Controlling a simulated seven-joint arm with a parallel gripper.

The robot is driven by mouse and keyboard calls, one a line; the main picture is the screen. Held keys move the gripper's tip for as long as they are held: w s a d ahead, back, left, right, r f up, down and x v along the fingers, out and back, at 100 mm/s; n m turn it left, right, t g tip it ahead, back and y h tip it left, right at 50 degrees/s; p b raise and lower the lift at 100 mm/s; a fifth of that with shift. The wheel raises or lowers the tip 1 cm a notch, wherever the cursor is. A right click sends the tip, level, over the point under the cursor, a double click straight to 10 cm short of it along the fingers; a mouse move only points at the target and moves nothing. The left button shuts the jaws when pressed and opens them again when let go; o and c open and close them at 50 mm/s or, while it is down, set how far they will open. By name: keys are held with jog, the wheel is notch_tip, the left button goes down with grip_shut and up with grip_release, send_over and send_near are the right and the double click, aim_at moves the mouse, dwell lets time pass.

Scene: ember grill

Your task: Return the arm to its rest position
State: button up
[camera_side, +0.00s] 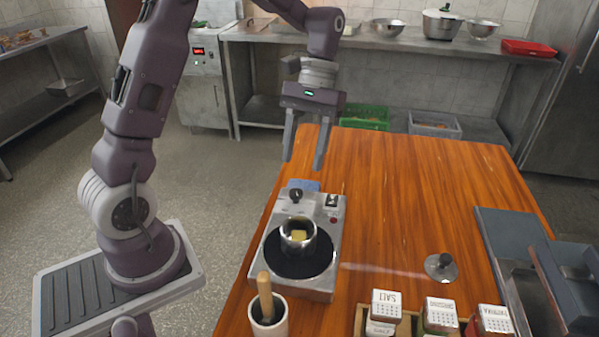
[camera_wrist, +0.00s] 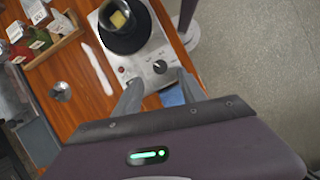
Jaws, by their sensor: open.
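My gripper (camera_side: 304,150) is open and empty in the side view, with its fingers pointing down, above the far end of the burner unit. The fingers also show in the wrist view (camera_wrist: 158,95), spread apart with nothing between them. The burner unit (camera_side: 325,225) stands on the wooden table, with a dark round plate and a knob. A small shiny pot (camera_side: 298,233) sits on the plate, with a yellow piece (camera_side: 299,236) inside. A blue cloth or pad (camera_side: 304,185) lies at the unit's far end, below the fingers.
A white cup with a wooden-handled tool (camera_side: 266,300) stands at the table's near left. A rack of labelled shakers (camera_side: 385,305) is at the near edge. A metal lid (camera_side: 441,267) lies right of the burner. Grey trays (camera_side: 510,240) are at right. The table's far middle (camera_side: 420,180) is clear.

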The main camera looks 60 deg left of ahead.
jog(key=shift+w+a+r, duration=0.1)
jog(key=shift+r, duration=0.25)
jog(key=s+d+r+m+t+y, duration=0.25)
jog(key=s+d+r+t, duration=0.2)
jog(key=s+r, duration=0.4)
jog(key=s+d+m+t, duration=0.2)
jog(key=s+t, duration=0.3)
jog(key=s, duration=0.4)
jog(key=shift+s+f+m, duration=0.15)
jog(key=shift+s+m, duration=0.1)
jog(key=shift+m, duration=0.5)
